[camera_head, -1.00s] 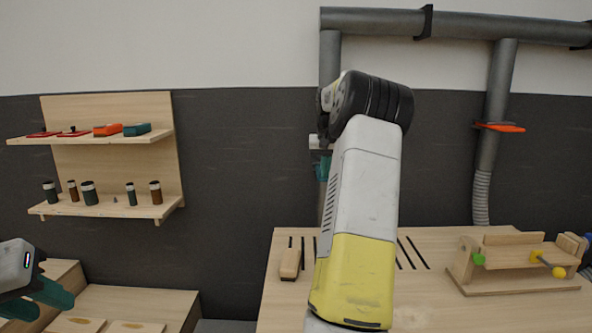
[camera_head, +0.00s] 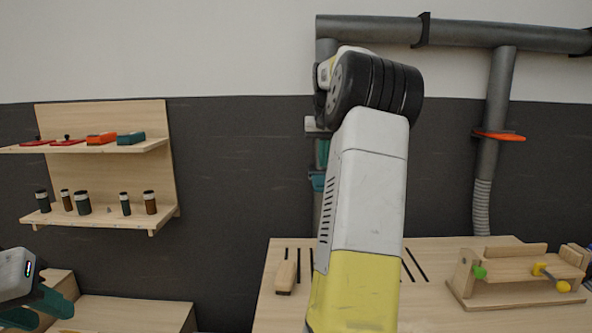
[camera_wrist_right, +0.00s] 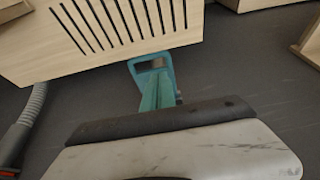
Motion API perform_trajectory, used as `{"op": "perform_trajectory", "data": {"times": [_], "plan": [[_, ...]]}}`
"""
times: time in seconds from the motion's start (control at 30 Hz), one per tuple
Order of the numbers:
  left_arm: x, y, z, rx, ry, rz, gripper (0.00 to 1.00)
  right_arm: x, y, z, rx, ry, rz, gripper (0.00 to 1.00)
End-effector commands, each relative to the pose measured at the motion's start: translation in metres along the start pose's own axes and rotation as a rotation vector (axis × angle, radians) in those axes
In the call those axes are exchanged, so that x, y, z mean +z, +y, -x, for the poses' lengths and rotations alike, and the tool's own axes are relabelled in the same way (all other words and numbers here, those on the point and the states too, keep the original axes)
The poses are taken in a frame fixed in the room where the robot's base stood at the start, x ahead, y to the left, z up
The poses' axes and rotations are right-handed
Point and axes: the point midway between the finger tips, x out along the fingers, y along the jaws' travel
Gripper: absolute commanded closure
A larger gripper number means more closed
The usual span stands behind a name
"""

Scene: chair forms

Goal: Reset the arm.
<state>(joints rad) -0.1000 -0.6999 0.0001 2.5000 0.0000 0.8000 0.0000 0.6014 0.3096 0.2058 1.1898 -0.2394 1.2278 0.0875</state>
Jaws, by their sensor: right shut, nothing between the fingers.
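My right arm (camera_head: 365,210) rises through the middle of the head view. Its wrist bends at the top, and the right gripper hangs behind it, with only a teal part (camera_head: 318,181) showing. In the right wrist view, the teal right gripper (camera_wrist_right: 152,75) is shut with nothing between its fingers. It appears beyond the edge of a slotted wooden top. My left gripper (camera_head: 48,308) is at the bottom left of the head view. Its teal fingers are spread apart and look empty.
A slotted wooden workbench (camera_head: 430,308) holds a wooden block (camera_head: 286,277) and a wooden jig (camera_head: 515,275). A wall shelf (camera_head: 100,222) carries small jars and boxes. Grey pipes (camera_head: 492,130) run along the wall. A low wooden unit (camera_head: 135,312) stands below the shelf.

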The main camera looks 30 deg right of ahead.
Motion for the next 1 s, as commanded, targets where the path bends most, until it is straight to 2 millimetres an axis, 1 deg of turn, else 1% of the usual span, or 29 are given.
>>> {"op": "perform_trajectory", "data": {"times": [0.03,0.13,0.63,0.67,0.73,0.77,0.87,0.9,0.97,1.0], "plan": [[0.0,0.0,0.0,0.0,0.0,0.0,0.66,0.001,-0.001,0.005,0.0,0.001,0.0,1.0],[0.0,0.0,0.0,0.0,0.0,0.0,0.66,0.002,-0.002,0.01,0.0,0.001,0.0,1.0],[0.0,0.0,0.0,0.0,0.0,0.0,0.66,0.002,-0.002,0.011,-0.001,0.002,0.001,1.0],[0.0,0.0,0.0,0.0,0.0,0.0,0.66,0.003,-0.004,0.012,-0.002,0.003,0.004,1.0],[0.0,0.0,0.0,0.0,0.0,0.0,0.66,0.009,-0.013,0.017,-0.008,0.007,0.021,1.0],[0.0,0.0,0.0,0.0,0.0,0.0,0.66,0.013,-0.02,0.022,-0.012,0.012,0.032,1.0],[0.0,0.0,0.0,0.0,0.0,0.0,0.66,0.041,-0.053,0.042,-0.038,0.03,0.093,1.0],[0.0,0.0,0.0,0.0,0.0,0.0,0.66,0.058,-0.069,0.051,-0.053,0.039,0.122,1.0],[0.0,0.0,0.0,0.0,0.0,0.0,0.66,0.087,-0.092,0.065,-0.079,0.054,0.17,1.0],[0.0,0.0,0.0,0.0,0.0,0.0,0.66,0.109,-0.106,0.073,-0.098,0.064,0.2,1.0]]}}
